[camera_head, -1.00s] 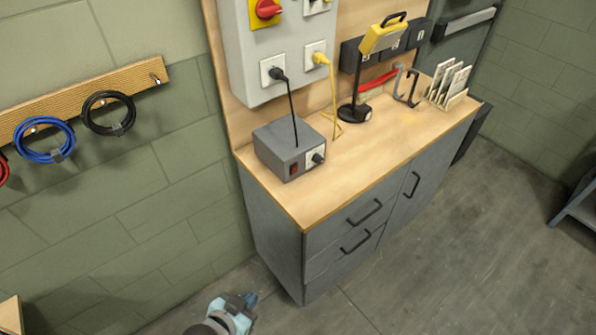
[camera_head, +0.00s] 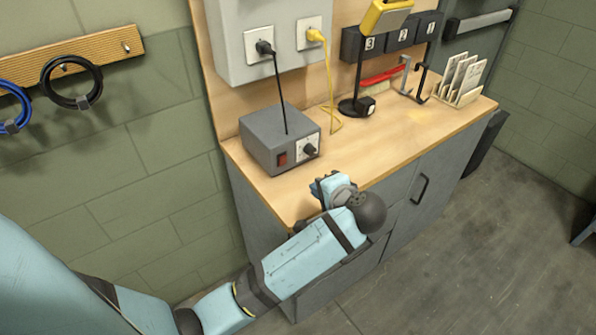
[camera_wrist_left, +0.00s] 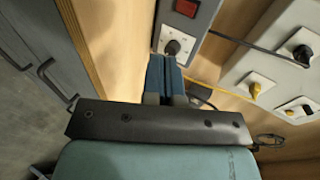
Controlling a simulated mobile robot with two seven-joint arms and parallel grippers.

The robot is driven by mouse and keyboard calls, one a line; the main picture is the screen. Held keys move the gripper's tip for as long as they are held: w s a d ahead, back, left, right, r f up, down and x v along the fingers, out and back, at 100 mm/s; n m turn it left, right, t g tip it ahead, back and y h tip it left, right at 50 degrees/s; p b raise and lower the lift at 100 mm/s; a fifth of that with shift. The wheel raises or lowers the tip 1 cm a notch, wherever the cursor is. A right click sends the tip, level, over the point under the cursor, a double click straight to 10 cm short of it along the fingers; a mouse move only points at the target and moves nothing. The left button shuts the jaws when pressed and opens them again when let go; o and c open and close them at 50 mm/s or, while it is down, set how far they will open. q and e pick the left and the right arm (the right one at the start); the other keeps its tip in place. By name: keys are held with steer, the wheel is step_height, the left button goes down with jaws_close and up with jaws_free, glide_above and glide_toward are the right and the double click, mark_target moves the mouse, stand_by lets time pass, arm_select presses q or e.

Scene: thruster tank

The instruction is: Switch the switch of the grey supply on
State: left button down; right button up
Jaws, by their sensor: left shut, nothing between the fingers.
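The grey supply (camera_head: 277,139) is a box on the left part of the wooden worktop. Its front carries a red switch (camera_head: 282,158) and, to the right of it, a white plate with a black knob (camera_head: 310,149). In the left wrist view the red switch (camera_wrist_left: 186,8) is at the top edge, with the knob (camera_wrist_left: 173,47) below it. My left gripper (camera_head: 318,188) is at the worktop's front edge, in front of the supply and apart from it in the head view. Its blue fingers (camera_wrist_left: 165,75) are shut and empty, pointing toward the knob side. My right gripper is out of view.
A black cable (camera_head: 280,90) runs from the supply to a wall socket, and a yellow cable (camera_head: 329,85) hangs to its right. A black lamp-like stand (camera_head: 357,105), a red brush (camera_head: 383,76) and a card rack (camera_head: 464,80) stand farther right. The worktop's right front (camera_head: 410,130) is clear.

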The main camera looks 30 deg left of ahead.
arm_select(q)
steer(key=shift+w+d+r+n+g+y, duration=0.1)
steer(key=shift+r+n+g+y, duration=0.35)
steer(key=shift+r, duration=0.45)
glide_toward(283, 160)
steer(key=f, duration=0.1)
steer(key=a+f, duration=0.1)
steer(key=f, duration=0.1)
steer(key=shift+w+a+b, duration=0.2)
steer(key=shift+w+b, duration=0.1)
steer(key=shift+b, duration=0.1)
steer(key=a, duration=0.1)
steer(key=w+a, duration=0.1)
steer(key=a, duration=0.1)
steer(key=shift+w+a, duration=0.2)
steer(key=shift+w, duration=0.05)
steer(key=shift+w+a+r, duration=0.1)
steer(key=shift+w+a, duration=0.1)
steer(key=shift+a, duration=0.25)
